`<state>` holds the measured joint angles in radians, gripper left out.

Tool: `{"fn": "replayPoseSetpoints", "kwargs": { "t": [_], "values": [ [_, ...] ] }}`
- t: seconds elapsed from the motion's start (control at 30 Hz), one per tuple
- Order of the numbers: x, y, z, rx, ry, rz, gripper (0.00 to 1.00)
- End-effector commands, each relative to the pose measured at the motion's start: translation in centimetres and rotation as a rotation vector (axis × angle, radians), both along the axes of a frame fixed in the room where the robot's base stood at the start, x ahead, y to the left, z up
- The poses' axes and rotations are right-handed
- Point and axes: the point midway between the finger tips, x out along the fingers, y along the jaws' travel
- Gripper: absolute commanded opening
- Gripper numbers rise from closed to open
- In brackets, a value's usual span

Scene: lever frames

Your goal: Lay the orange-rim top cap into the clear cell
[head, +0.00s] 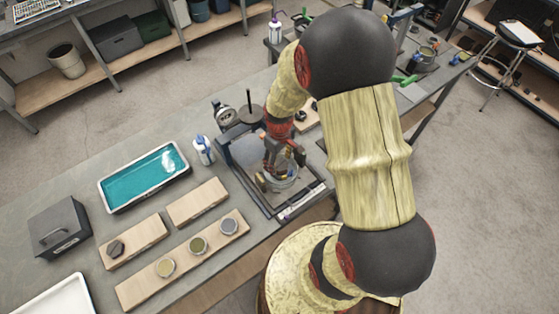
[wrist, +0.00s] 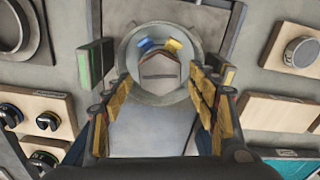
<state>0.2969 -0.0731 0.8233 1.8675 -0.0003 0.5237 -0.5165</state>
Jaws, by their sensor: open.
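My gripper (head: 279,170) is open over the press-like frame. In the wrist view its fingers (wrist: 163,85) stand apart on either side of the clear cell (wrist: 130,62), a round, see-through cup. The cell also shows in the head view (head: 284,184), partly hidden by my gripper. Inside the cell's outline I see a brownish angular piece (wrist: 160,72) with a blue and a yellow patch above it. I cannot tell what it is.
A teal-filled tray (head: 145,175), a white bottle (head: 203,150) and a dark box (head: 60,227) stand on the bench. The frame's dark rails (head: 245,182) surround the cell.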

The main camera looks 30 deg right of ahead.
Motion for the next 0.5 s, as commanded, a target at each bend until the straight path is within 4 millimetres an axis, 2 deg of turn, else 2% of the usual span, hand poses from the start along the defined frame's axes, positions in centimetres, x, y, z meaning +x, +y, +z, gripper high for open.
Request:
{"fn": "replayPoseSetpoints", "kwargs": {
  "t": [0.33,0.5],
  "values": [
    [0.0,0.0,0.1,0.0,0.0,0.0,0.62],
    [0.1,0.0,1.9,-0.001,-0.002,0.0,0.62]
  ]
}}
